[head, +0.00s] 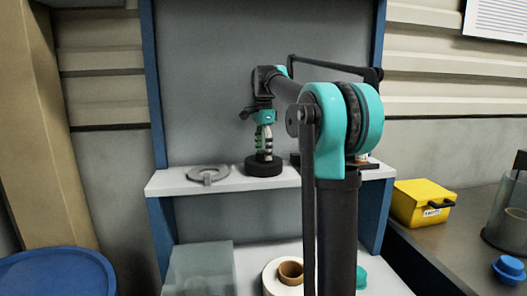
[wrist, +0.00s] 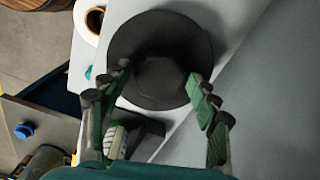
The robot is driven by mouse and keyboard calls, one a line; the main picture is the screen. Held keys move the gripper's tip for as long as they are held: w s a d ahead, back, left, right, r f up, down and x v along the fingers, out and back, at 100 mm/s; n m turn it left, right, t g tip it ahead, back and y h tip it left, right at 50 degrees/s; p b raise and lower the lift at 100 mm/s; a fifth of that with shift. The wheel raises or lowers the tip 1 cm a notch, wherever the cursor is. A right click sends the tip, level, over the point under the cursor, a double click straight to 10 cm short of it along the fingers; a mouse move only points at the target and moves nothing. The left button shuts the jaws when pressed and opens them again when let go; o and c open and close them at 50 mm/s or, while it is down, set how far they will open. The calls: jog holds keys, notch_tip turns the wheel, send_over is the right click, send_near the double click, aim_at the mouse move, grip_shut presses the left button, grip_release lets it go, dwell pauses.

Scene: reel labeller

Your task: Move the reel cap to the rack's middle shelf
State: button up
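A round black cap with a raised hub, which looks like the reel cap (head: 263,169), sits at the front of a white rack shelf (head: 224,184). In the wrist view the cap (wrist: 196,47) fills the top middle, with its hub towards me. My gripper (head: 264,153) points down just above the cap. In the wrist view my gripper (wrist: 158,76) is open, with one finger either side of the hub. I see no clear contact with the hub. The rack (head: 158,85) has blue posts and a grey back; its top is out of view.
A grey metal disc (head: 208,175) lies left of the cap on the same shelf. On the shelf below are a clear box (head: 200,270) and a white roll (head: 271,277). A yellow box (head: 423,202) and blue knob (head: 509,269) stand on the right bench.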

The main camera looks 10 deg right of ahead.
jog(key=shift+o, duration=0.4)
notch_tip(320, 180, up, 12)
jog(key=shift+r, duration=0.15)
dwell(0.3)
